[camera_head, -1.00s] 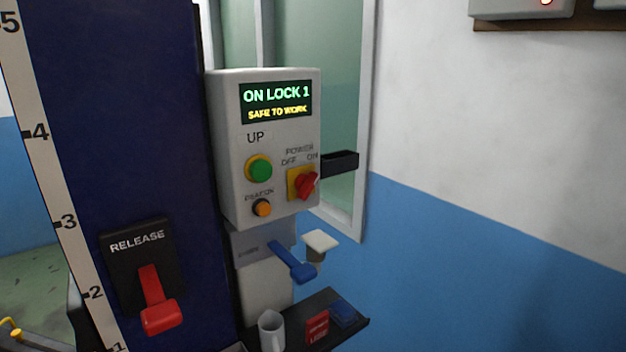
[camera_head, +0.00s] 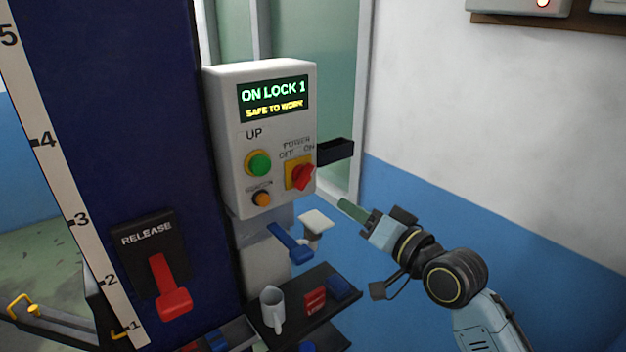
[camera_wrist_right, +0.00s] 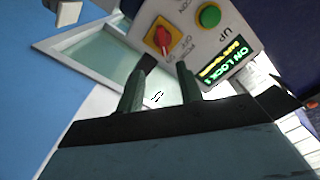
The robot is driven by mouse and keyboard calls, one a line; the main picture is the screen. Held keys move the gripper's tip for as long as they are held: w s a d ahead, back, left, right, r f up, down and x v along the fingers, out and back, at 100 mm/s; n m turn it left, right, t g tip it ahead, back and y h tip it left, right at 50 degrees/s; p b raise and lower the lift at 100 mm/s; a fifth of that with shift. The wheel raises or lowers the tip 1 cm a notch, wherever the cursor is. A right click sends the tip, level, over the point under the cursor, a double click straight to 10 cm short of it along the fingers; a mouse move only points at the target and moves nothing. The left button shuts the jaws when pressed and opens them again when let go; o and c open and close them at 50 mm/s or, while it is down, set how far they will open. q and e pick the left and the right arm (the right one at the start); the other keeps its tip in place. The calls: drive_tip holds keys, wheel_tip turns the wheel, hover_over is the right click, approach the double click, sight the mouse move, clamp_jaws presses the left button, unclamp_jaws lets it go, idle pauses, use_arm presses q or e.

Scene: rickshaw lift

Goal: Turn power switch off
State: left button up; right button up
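The red power switch (camera_head: 303,176) sits on a yellow plate at the lower right of the grey control box (camera_head: 225,130). Its knob points up and right, toward ON. The display (camera_head: 273,99) reads ON LOCK 1, SAFE TO WORK. My right gripper (camera_head: 347,208) is right of and below the switch, apart from it. In the right wrist view its two green fingers (camera_wrist_right: 160,88) stand apart with nothing between them, and the switch (camera_wrist_right: 161,40) shows beyond them, upside down. My left gripper is not in view.
A black holder (camera_head: 335,151) sticks out from the box's right side. Below are a blue lever (camera_head: 290,243), a white-topped knob (camera_head: 316,223) and a shelf with a mug (camera_head: 272,308). The red release lever (camera_head: 170,290) is at left.

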sight(309, 179)
drive_tip(key=p+x, duration=0.1)
drive_tip(key=x, duration=1.1)
drive_tip(key=shift+a+r, duration=0.1)
drive_tip(key=shift+r, duration=0.1)
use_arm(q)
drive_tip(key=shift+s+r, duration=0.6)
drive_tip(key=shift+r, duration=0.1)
use_arm(e)
drive_tip(key=shift+w+a, duration=0.35)
drive_tip(key=shift+w, duration=0.1)
clamp_jaws()
